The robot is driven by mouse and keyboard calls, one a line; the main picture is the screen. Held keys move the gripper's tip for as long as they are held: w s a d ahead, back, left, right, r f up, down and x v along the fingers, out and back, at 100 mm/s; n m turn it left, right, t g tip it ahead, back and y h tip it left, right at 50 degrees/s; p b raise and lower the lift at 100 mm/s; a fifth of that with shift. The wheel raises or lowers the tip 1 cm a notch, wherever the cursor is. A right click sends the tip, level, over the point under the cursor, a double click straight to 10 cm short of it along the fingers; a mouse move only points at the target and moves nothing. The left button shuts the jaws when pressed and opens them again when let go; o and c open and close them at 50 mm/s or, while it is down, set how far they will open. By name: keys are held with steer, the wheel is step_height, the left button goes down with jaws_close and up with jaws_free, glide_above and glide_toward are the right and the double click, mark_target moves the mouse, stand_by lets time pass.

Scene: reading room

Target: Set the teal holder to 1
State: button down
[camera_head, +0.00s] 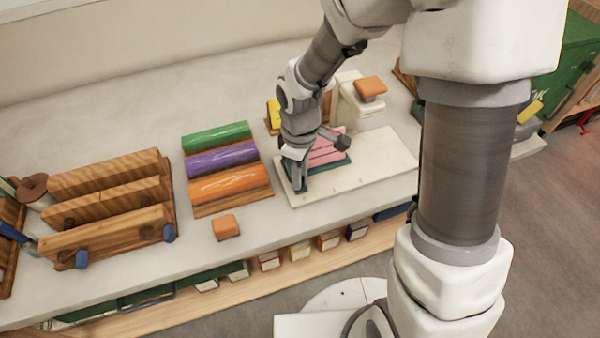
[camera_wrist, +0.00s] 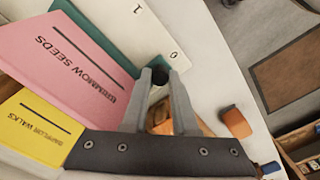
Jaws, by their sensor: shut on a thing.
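The teal holder (camera_head: 316,167) is on a white base plate (camera_head: 375,165), partly hidden by my arm. It holds a pink book (camera_head: 327,153), which the wrist view shows lettered "Meadow Seeds" or similar. In the wrist view the holder (camera_wrist: 98,32) is a teal strip behind the pink book (camera_wrist: 75,55), and the plate (camera_wrist: 145,30) bears the marks 1 and 0. My gripper (camera_wrist: 160,84) is shut on a small dark knob (camera_wrist: 159,75) at the holder's end, nearer the 0 than the 1. Its fingertips (camera_head: 298,182) are at the plate's left front.
A yellow book (camera_head: 273,113) stands behind my gripper. A white stand with an orange top (camera_head: 370,87) is at the back right. Green, purple and orange rolls (camera_head: 222,157) and a wooden rack (camera_head: 110,200) lie left. An orange block (camera_head: 226,227) is near the front edge.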

steer(key=p, duration=0.2)
glide_above(329, 180)
steer(key=shift+s+a+r, duration=0.15)
steer(key=shift+a, duration=0.3)
steer(key=shift+d, duration=0.55)
steer(key=c, duration=0.7)
jaws_free()
